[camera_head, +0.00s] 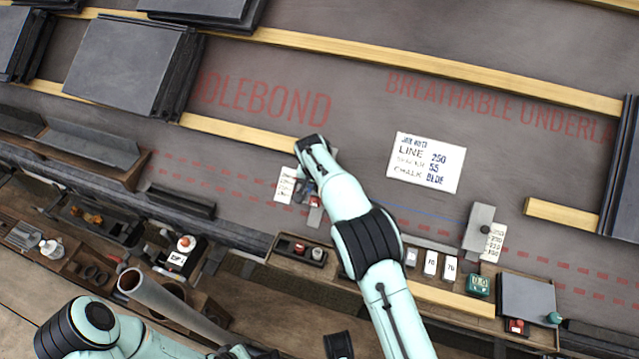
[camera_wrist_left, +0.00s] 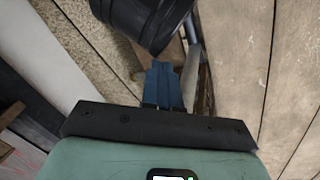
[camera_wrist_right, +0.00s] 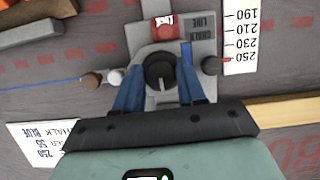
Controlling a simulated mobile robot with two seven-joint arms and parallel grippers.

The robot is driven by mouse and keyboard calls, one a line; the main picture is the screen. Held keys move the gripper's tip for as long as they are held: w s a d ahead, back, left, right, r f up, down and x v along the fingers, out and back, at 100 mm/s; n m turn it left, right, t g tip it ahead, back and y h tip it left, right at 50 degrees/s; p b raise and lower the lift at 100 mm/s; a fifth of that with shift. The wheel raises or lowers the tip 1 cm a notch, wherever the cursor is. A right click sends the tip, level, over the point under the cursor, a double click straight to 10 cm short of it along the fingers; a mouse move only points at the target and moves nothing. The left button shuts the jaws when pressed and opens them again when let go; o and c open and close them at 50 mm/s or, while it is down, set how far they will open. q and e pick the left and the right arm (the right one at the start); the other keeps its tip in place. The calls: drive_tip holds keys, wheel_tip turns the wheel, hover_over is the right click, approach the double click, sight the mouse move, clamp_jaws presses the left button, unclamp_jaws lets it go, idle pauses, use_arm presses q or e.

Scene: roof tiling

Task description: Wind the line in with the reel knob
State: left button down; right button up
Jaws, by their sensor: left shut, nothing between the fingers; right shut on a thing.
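The chalk line box is a grey block with a red-labelled part (camera_wrist_right: 165,28), and it sits on the dark underlay in the right wrist view. Its round black reel knob (camera_wrist_right: 160,70) lies between the blue fingers of my right gripper (camera_wrist_right: 158,84), which is shut on it. In the head view my right gripper (camera_head: 310,178) covers most of the box. A thin blue line (camera_head: 420,212) runs right from there to a grey block with a dark knob (camera_head: 480,230). My left gripper (camera_wrist_left: 163,85) is shut and empty, low over wooden boards.
A note card (camera_head: 426,163) reads line 250, chalk blue. Number cards stand beside the box (camera_head: 286,184) and the grey block (camera_head: 494,243). Wooden battens (camera_head: 440,64) and stacked slates (camera_head: 125,65) lie up the roof. Trays of small items and a grey tube (camera_head: 165,303) are along the front.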

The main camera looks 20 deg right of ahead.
drive_tip(key=o, duration=1)
use_arm(q)
drive_tip(key=s+d+r+g+p, duration=0.1)
drive_tip(key=s+d+r+p, duration=0.1)
drive_tip(key=s+r+p, duration=0.1)
drive_tip(key=shift+s+d+r+g+h, duration=0.15)
drive_tip(key=shift+s+r+g+h, duration=0.2)
drive_tip(key=shift+s, duration=0.5)
use_arm(e)
drive_tip(key=v, duration=1.3)
drive_tip(key=shift+r, duration=0.15)
